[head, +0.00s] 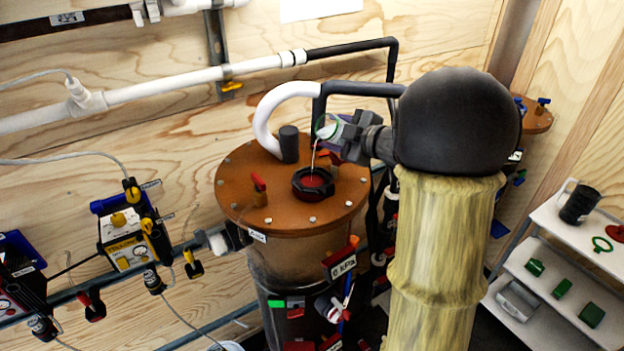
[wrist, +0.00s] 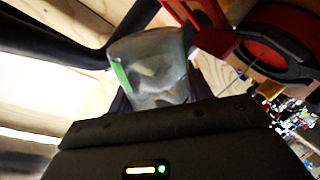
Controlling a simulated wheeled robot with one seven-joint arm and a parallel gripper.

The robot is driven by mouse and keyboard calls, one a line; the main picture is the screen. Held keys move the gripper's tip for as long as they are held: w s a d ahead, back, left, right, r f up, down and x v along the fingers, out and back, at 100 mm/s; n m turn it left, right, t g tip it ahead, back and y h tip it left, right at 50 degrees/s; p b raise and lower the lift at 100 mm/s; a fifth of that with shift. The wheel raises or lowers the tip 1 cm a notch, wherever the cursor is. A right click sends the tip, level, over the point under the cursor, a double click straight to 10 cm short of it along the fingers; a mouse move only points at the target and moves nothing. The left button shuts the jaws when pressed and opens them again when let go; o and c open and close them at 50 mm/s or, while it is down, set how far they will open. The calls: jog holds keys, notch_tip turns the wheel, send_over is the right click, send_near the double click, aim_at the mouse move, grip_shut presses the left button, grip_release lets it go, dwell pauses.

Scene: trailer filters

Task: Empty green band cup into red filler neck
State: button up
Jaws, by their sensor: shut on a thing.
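The green band cup (head: 327,127) is held tilted above the brown tank lid in the head view. A thin pale stream runs down from it to the red filler neck (head: 313,182), which has a black collar and a red inside. My gripper (head: 340,130) is shut on the cup. In the wrist view the cup (wrist: 150,68) looks clear, with a green band at its left side, and my gripper (wrist: 160,105) is around its lower part. The filler neck's ring (wrist: 272,45) shows at the upper right there. The liquid level in the cup cannot be made out.
The brown round lid (head: 240,190) carries a black stub (head: 289,143) and a red-handled valve (head: 258,188) near the neck. A black pipe (head: 350,88) runs close behind the cup. White shelves (head: 540,290) with green parts stand at right.

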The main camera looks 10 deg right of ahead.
jog(key=shift+s+d+r, duration=0.1)
jog(key=shift+s+d, duration=0.05)
jog(key=shift+s, duration=0.05)
jog(key=shift+w, duration=0.2)
jog(key=shift+s+r+n, duration=0.15)
jog(key=shift+s+n, duration=0.05)
jog(key=shift+n, duration=0.2)
jog(key=shift+w+r+n+h+b, duration=0.2)
jog(key=shift+n+h+b, duration=0.1)
jog(key=shift+b, duration=0.1)
jog(key=shift+s+r+n+h+b, duration=0.1)
jog(key=shift+r+n+h+b, duration=0.3)
jog(key=shift+n+b, duration=0.3)
dwell(1.4)
jog(key=shift+a+f+b, duration=0.2)
jog(key=shift+b, duration=0.2)
jog(key=shift+s+n, duration=0.2)
jog(key=shift+n, duration=0.1)
